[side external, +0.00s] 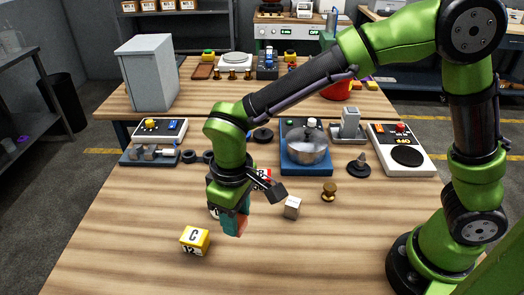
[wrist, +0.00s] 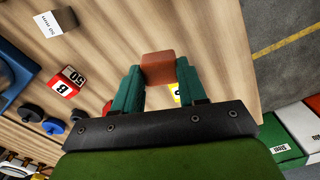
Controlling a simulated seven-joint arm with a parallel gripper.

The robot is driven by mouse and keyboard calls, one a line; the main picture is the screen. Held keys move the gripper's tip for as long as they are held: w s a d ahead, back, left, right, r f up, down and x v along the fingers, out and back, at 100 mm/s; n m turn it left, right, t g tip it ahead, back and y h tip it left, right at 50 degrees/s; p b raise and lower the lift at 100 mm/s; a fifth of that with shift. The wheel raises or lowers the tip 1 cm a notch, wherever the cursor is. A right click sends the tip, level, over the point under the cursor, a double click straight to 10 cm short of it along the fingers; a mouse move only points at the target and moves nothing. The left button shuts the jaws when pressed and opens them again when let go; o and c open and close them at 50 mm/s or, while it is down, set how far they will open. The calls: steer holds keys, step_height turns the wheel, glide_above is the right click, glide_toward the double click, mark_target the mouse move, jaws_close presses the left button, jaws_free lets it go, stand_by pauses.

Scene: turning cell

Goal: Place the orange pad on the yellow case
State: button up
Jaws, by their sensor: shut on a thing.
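My gripper (side external: 236,226) hangs above the wooden table, to the right of the yellow case (side external: 195,240) in the side view. Its teal fingers are shut on the orange pad (wrist: 158,67), which sits between the fingertips in the wrist view. In the side view the pad is mostly hidden by the fingers. The yellow case is a small box marked C and 12, standing on the bare front of the table. A yellow patch with dark lettering shows in the wrist view (wrist: 176,92), mostly hidden behind the right finger. The pad is apart from the case.
A red case (wrist: 67,82) marked B and 50 and a small pale block (side external: 292,208) stand near my gripper. A brass knob-like piece (side external: 329,191) is further right. A blue station with a metal pot (side external: 307,149) stands behind. The front of the table is mostly clear.

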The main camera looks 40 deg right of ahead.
steer(key=w+a, duration=0.4)
steer(key=w, duration=0.1)
steer(key=w+a+f, duration=0.1)
steer(key=w+a, duration=0.1)
steer(key=w, duration=0.1)
steer(key=shift+f, duration=0.1)
steer(key=shift+a+f, duration=0.1)
steer(key=shift+f, duration=1.55)
steer(key=shift+f, duration=0.15)
steer(key=o, duration=1)
